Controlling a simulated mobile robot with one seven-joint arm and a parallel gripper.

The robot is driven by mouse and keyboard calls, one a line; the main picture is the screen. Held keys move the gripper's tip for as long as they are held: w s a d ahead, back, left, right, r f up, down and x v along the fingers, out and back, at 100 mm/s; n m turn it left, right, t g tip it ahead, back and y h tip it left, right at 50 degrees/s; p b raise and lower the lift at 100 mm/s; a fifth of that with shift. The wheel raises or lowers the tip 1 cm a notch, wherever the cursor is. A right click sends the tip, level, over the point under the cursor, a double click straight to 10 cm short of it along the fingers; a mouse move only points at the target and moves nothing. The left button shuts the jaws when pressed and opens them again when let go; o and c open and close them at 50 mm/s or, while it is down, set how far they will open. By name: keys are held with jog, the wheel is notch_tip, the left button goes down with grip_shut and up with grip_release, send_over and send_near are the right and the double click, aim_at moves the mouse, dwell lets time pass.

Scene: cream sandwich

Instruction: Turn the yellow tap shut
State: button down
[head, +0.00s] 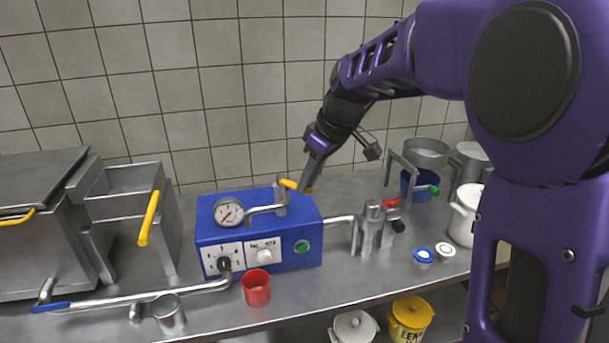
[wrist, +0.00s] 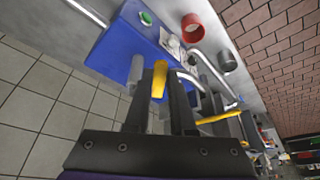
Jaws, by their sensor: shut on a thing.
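The yellow tap handle (head: 289,184) sits on top of a steel tap stem on the blue machine (head: 290,243), beside the pressure gauge. It also shows in the wrist view (wrist: 159,78), between my two fingers. In the wrist view my gripper (wrist: 158,92) has one dark finger on each side of the handle. The fingers hide part of the handle.
A red cup (head: 256,290) stands in front of the machine. A steel vat with a yellow lever (head: 149,218) is at the left, and a pipe with a blue lever (head: 51,307) runs along the front. Steel fittings and pots (head: 426,153) stand at the right. A tiled wall is behind.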

jog(key=shift+w+d+r+n+g+y+p, duration=0.1)
jog(key=shift+w+n+g+p, duration=0.65)
jog(key=shift+n+p, duration=0.65)
jog(key=shift+w+d+f+n+g+y+p, duration=0.15)
jog(key=shift+w+n+g+p, duration=0.55)
jog(key=shift+n, duration=1.15)
jog(key=shift+w+d+r+n+g+y+p, duration=0.15)
jog(key=shift+w+n+g+p, duration=0.3)
jog(key=shift+w+n+p, duration=0.85)
jog(key=shift+s+n, duration=0.2)
jog(key=shift+n, duration=0.25)
jog(key=c, duration=0.8)
grip_release()
jog(key=shift+a, duration=0.1)
jog(key=shift+o, duration=0.2)
jog(key=p+v, duration=0.1)
jog(key=v, duration=1.6)
jog(key=shift+r, duration=0.15)
